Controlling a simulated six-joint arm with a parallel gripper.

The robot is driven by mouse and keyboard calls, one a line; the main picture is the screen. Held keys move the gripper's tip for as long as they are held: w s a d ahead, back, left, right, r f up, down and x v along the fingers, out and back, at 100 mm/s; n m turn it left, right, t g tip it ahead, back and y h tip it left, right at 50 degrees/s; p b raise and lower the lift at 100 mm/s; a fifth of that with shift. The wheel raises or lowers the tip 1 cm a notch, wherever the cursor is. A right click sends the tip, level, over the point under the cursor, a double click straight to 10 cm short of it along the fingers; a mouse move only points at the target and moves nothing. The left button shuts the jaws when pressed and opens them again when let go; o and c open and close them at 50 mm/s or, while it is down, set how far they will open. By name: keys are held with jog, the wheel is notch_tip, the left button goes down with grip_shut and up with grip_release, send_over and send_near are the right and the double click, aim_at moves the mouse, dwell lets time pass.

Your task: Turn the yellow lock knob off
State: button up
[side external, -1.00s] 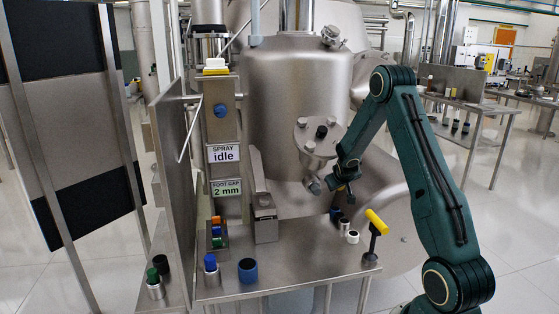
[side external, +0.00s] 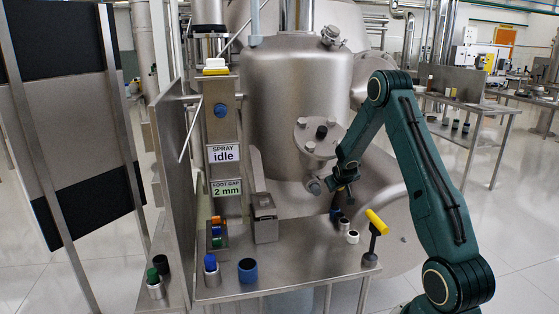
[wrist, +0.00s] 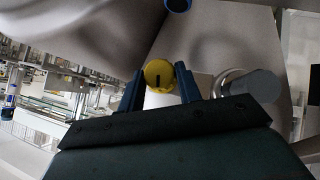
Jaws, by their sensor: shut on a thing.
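The yellow lock knob (wrist: 154,67) is round with a dark mark on its face. In the wrist view it sits between the two blue fingers of my gripper (wrist: 160,78), which are shut on it. In the side view my gripper (side external: 342,187) is at the right of the steel vessel (side external: 292,95), close to its lower flange. The knob is hidden there behind the gripper and wrist.
A grey round fitting (wrist: 262,86) stands just right of the fingers in the wrist view. A yellow T-handle (side external: 376,221) rises from the steel table's right edge. Small cylinders, including a white-topped one (side external: 352,238), stand below my gripper. Signs read "idle" and "2 mm".

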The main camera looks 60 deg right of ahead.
jog(key=shift+w+a+f+n+g+h, duration=0.1)
jog(key=shift+n+g+h, duration=0.55)
jog(key=shift+h, duration=0.25)
jog(key=o, duration=1)
jog(key=v, duration=1.4)
